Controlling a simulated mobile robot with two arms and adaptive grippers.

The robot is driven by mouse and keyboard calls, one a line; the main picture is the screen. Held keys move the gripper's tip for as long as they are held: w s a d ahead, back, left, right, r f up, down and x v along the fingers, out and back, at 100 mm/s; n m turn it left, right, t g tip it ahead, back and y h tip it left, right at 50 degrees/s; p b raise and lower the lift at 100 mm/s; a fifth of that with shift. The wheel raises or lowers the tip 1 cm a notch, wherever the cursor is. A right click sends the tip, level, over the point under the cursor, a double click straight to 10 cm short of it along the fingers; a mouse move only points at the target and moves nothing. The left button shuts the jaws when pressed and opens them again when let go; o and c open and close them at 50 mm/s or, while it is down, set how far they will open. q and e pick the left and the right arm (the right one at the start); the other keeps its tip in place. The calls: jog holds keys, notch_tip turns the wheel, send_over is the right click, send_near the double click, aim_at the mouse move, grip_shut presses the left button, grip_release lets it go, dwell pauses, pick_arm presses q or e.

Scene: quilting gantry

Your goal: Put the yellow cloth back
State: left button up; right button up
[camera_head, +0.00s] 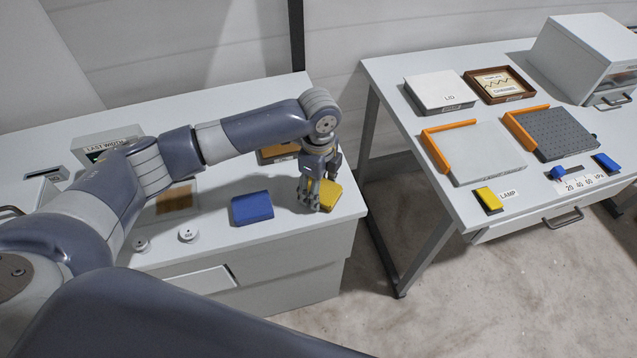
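The yellow cloth (329,195) is a small folded block near the right end of the left white counter (285,232). My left gripper (320,190) points down at it, with fingers in front of and beside it. The fingers hide part of the cloth. I cannot tell whether they grip it or only stand around it. A blue folded cloth (252,207) lies to the left on the same counter. An orange-brown holder (279,152) sits behind the gripper, partly hidden by my arm. My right gripper is not in view.
Round knobs (188,234) and a "LAST WIDTH" display (108,143) are on the left counter. A gap separates it from the right table (395,85), which carries a lid (440,91), a brown tray (500,84), orange-edged plates (485,152) and a yellow lamp switch (488,199).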

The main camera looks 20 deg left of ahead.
pick_arm(q)
jog(key=shift+f, duration=0.15)
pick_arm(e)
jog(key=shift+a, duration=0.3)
pick_arm(q)
jog(key=o, duration=0.9)
jog(key=shift+o, duration=0.2)
notch_tip(320, 180, up, 12)
jog(key=b, duration=0.3)
jog(key=shift+r, duration=0.2)
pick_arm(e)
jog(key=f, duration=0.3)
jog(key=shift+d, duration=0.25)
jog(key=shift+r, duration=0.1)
